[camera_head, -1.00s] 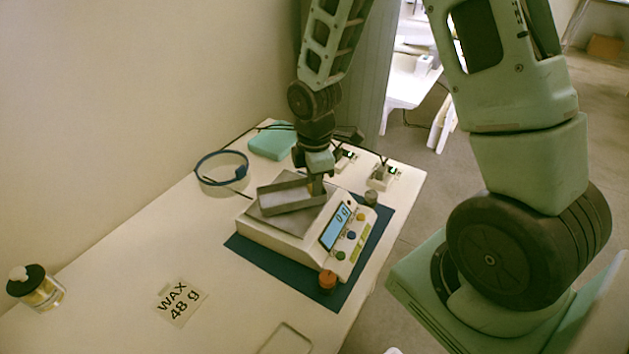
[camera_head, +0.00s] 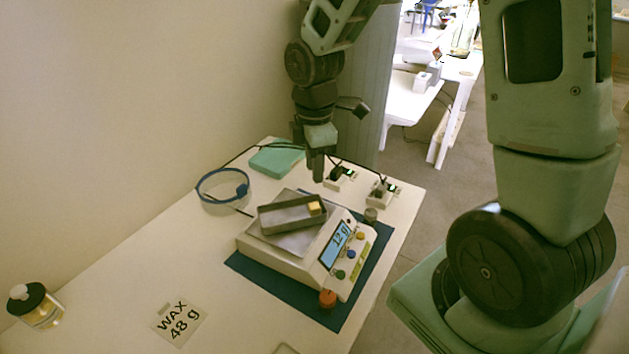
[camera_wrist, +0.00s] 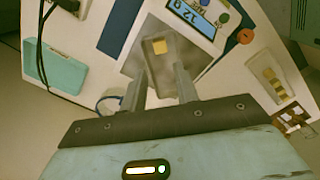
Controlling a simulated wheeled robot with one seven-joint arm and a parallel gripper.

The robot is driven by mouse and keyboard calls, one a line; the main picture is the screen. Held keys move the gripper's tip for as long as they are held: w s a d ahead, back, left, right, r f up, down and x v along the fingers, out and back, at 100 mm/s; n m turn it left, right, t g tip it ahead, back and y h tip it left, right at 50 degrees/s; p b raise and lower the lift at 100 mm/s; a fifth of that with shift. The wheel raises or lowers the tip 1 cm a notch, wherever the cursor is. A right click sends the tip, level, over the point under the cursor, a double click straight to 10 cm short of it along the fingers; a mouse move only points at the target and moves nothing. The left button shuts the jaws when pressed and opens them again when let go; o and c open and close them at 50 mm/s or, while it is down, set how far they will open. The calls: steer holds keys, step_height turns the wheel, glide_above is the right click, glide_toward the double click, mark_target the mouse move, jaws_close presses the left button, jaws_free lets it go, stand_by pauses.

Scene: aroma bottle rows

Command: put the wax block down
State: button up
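A small yellow wax block (camera_head: 314,208) lies in the right end of a grey metal tray (camera_head: 284,220) on the scale (camera_head: 265,256). The scale's display (camera_head: 337,246) seems to read 12 g. A card (camera_head: 180,322) on the table reads "WAX 48 g".
The scale stands on a dark blue mat (camera_head: 247,268). A teal box (camera_head: 276,158), a blue ring (camera_head: 222,184) and small cabled devices (camera_head: 381,193) are at the back. A bottle with a black cap (camera_head: 35,306) is front left. The left-middle table is clear.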

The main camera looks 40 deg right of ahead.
steer(key=s+a+r+m, duration=0.2)
steer(key=s+a+m, duration=0.1)
steer(key=s+a, duration=0.6)
steer(key=s+a+r+m, duration=0.3)
steer(key=s+a, duration=0.6)
steer(key=s, duration=0.2)
steer(key=shift+r+m+y, duration=0.25)
steer(key=shift+m+y, duration=0.05)
steer(key=shift+a, duration=0.25)
stand_by(1.0)
